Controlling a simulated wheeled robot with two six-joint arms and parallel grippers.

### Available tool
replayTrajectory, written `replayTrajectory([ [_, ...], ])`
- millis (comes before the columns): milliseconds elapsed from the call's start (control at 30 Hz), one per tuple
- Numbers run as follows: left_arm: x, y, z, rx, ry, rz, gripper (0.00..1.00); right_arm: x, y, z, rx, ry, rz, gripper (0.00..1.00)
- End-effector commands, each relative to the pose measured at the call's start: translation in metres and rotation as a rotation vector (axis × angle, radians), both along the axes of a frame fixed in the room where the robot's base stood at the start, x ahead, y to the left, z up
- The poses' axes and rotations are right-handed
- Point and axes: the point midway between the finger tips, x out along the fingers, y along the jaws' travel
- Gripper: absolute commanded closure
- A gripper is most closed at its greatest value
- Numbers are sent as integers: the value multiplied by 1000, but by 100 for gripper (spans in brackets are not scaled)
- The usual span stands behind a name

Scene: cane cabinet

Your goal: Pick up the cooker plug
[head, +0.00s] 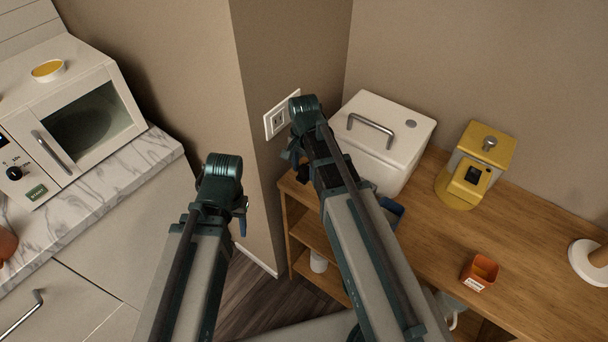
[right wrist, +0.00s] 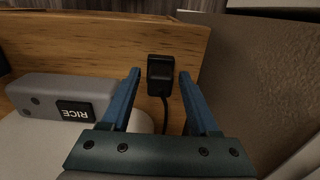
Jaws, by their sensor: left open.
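The black plug (right wrist: 161,72) shows in the right wrist view against the wooden surface, with a dark cord running down from it. My right gripper (right wrist: 159,78) is open there, its two blue fingers apart on either side of the plug with gaps. The depth between fingertips and plug is hard to tell. In the head view my right arm hides the plug and most of that gripper, near the white box's left side. My left gripper (head: 241,217) is open and empty, apart from the wooden cabinet, its fingers mostly hidden by the wrist.
A wall socket (head: 271,121) is behind my right arm. A microwave (head: 95,118) sits on the left marble counter (head: 110,185).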

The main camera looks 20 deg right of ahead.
Motion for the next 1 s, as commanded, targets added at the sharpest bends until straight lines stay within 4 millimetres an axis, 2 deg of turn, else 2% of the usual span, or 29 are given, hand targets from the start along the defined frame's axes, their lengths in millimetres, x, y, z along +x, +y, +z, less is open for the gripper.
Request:
replayTrajectory([
  [33, 0, 0, 0, 0, 0, 0, 50, 0, 0, 0, 0, 0, 0, 50],
  [300, 0, 0, 0, 0, 0, 0, 50, 0, 0, 0, 0, 0, 0, 98],
  [733, 0, 0, 4, 0, 0, 0, 50, 0, -1, 4, 0, 0, 0, 100],
  [1000, 0, 0, 35, 0, 0, 0, 50, 1, -11, 35, 0, 0, 2, 100],
])
